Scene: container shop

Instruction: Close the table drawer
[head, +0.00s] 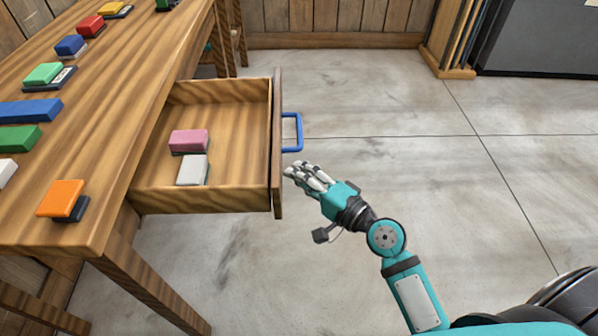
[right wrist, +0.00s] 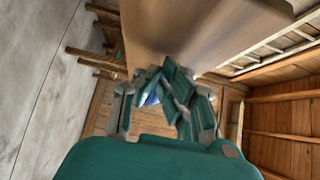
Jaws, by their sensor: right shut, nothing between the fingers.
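The wooden table drawer (head: 228,198) stands pulled out from the right side of the wooden table (head: 105,205) in the head view. Its front panel (head: 278,140) carries a blue handle (head: 293,132) on the outer face. A pink block (head: 189,141) and a white block (head: 193,169) lie inside the drawer. My right gripper (head: 300,175) is shut and empty, just right of the drawer front and below the handle. In the right wrist view its fingers (right wrist: 168,92) are together near a wooden panel, with a bit of blue behind them. My left gripper is not in view.
Several coloured blocks, including an orange one (head: 62,198) and a blue one (head: 30,109), lie on the tabletop. Open concrete floor (head: 400,130) lies to the right. A wooden rack (head: 455,40) and a dark cabinet (head: 540,40) stand at the back right.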

